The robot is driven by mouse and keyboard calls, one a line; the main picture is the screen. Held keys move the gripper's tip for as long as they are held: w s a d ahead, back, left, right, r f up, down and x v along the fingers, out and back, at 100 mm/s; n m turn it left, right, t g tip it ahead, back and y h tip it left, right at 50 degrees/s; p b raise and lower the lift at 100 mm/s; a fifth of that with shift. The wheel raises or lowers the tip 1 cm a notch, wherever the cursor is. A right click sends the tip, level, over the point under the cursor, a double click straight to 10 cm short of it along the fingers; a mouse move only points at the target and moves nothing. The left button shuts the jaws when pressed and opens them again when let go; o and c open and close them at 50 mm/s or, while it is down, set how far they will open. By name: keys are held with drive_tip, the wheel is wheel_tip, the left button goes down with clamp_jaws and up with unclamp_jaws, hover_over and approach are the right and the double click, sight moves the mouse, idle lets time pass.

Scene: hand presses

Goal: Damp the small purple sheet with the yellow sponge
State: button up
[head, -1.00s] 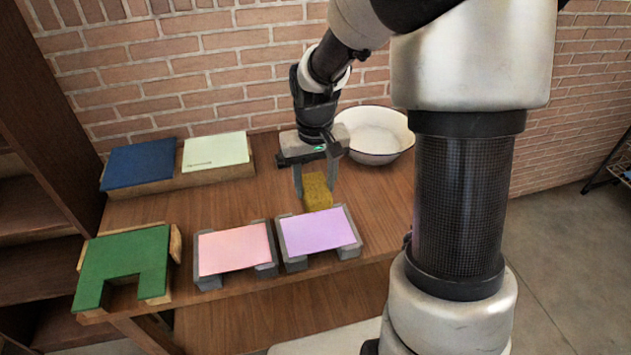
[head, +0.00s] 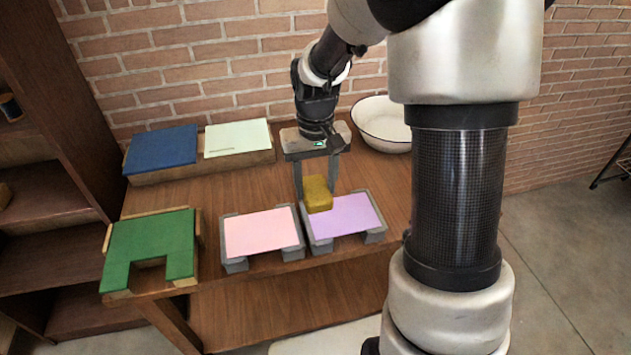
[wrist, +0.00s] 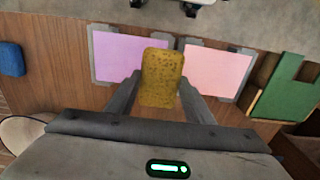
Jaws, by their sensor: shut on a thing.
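The yellow sponge (head: 318,195) is held between the fingers of my gripper (head: 317,180), which is shut on it. In the head view it overlaps the back left part of the small purple sheet (head: 348,216); I cannot tell whether it touches. The purple sheet lies flat on a grey stand (head: 374,237) at the table's front. In the wrist view the sponge (wrist: 162,78) is in the middle, between the fingertips (wrist: 160,90), and the purple sheet (wrist: 125,60) is to its left, partly covered by it.
A pink sheet (head: 260,231) on a grey stand is left of the purple one. A green U-shaped piece (head: 150,244) is further left. Blue (head: 160,150) and pale green (head: 237,138) sheets lie behind. A white basin (head: 382,125) is at the back right. A blue block (wrist: 11,60) shows in the wrist view.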

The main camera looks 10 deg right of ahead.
wheel_tip(320, 180, down, 2)
drive_tip(key=shift+f+b, duration=0.1)
drive_tip(key=shift+b, duration=0.4)
